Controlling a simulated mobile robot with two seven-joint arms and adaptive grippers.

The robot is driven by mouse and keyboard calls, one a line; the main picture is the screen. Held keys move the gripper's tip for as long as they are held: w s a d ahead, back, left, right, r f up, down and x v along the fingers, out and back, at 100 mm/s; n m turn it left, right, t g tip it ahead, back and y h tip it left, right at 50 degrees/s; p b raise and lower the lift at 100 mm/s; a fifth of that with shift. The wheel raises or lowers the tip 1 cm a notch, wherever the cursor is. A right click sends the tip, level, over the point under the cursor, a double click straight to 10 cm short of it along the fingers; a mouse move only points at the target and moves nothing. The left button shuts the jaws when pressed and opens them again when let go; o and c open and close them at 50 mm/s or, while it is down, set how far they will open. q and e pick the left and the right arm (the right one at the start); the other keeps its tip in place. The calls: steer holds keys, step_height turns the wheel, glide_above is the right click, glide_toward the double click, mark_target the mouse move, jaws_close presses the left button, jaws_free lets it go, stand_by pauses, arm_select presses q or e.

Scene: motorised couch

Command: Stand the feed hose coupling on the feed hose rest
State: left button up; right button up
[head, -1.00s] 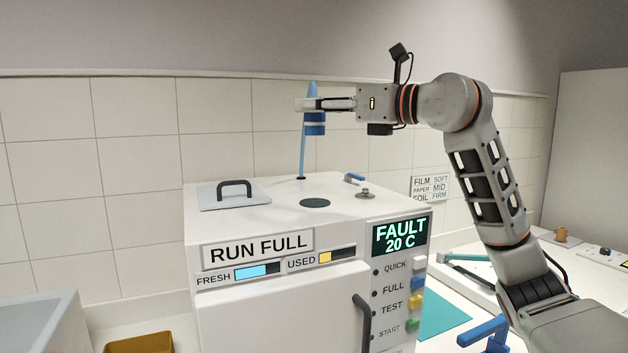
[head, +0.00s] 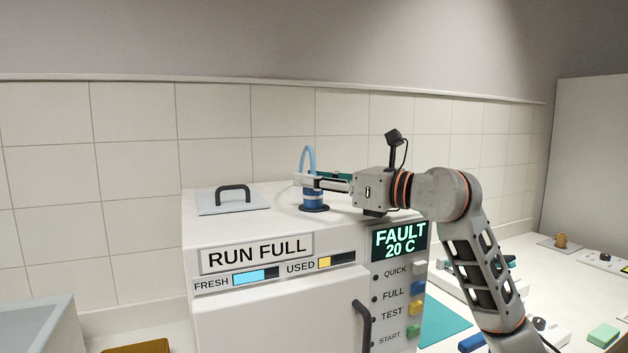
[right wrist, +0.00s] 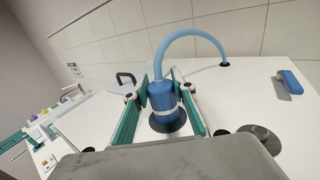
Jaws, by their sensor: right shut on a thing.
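The feed hose coupling (head: 313,198) is a blue cylinder with a pale band, on the end of a light blue hose (head: 308,158). My right gripper (head: 312,183) is shut on it. In the right wrist view the coupling (right wrist: 161,98) is upright between the two teal-lined fingers. It is over the dark round feed hose rest (head: 314,208) on top of the white machine. The rest (right wrist: 168,124) shows around the coupling's foot; I cannot tell whether the two touch. The hose arches from the coupling to a hole in the machine top. My left gripper is not in view.
The white machine (head: 275,318) reads RUN FULL and FAULT 20 C. A grey lid with a dark handle (head: 233,194) is on its top left. A blue lever (right wrist: 288,82) and a metal knob (right wrist: 258,136) are on its top. A tiled wall is behind.

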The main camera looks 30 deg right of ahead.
steer(key=shift+f, duration=0.15)
steer(key=o, duration=1.2)
